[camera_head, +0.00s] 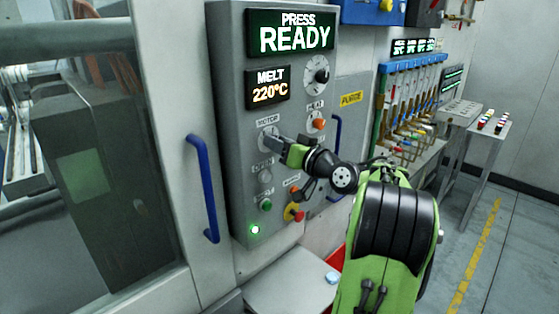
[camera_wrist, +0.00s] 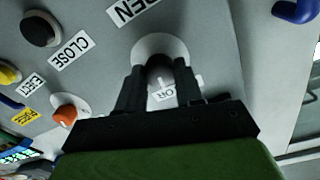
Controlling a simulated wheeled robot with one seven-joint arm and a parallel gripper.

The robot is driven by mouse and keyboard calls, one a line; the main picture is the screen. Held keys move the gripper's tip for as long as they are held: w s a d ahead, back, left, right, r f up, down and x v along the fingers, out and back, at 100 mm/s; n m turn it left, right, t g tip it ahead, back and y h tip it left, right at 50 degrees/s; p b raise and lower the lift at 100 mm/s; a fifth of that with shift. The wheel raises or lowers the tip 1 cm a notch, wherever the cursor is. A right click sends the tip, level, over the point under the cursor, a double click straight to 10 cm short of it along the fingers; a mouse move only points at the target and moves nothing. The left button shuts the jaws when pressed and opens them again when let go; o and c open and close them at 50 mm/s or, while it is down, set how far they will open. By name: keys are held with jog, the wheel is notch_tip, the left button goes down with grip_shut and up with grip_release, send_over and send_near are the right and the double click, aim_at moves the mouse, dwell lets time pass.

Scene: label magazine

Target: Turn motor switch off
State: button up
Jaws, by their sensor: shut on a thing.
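The motor switch is a round white plate with a dark knob (camera_wrist: 160,62), shown between my fingers in the wrist view. Its partly covered MOTOR label (camera_wrist: 166,97) lies just beside it. In the head view the MOTOR label (camera_head: 267,121) is on the grey press panel (camera_head: 236,110), with the switch below it mostly hidden by my fingers. My gripper (camera_head: 270,143) reaches the panel from the right and is shut on the knob; it also shows in the wrist view (camera_wrist: 158,72). The knob's exact angle is hard to read.
An orange knob (camera_head: 318,125) sits to the right, and a red emergency button (camera_head: 293,212) and a green button (camera_head: 265,205) below. A blue door handle (camera_head: 203,187) stands out at left. The screens show PRESS READY (camera_head: 293,33) and MELT 220°C (camera_head: 269,84).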

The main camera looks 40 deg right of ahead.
jog(key=shift+f+n+b, duration=0.1)
jog(key=shift+n+b, duration=4.6)
jog(key=shift+b, duration=0.1)
jog(key=o, duration=1)
jog(key=shift+o, duration=0.2)
jog(key=shift+s, duration=0.1)
jog(key=s+b, duration=0.1)
jog(key=s, duration=1.4)
jog(key=shift+s+f+b, duration=0.2)
jog(key=shift+s+b, duration=0.1)
jog(key=shift+b, duration=0.05)
jog(key=shift+d, duration=0.1)
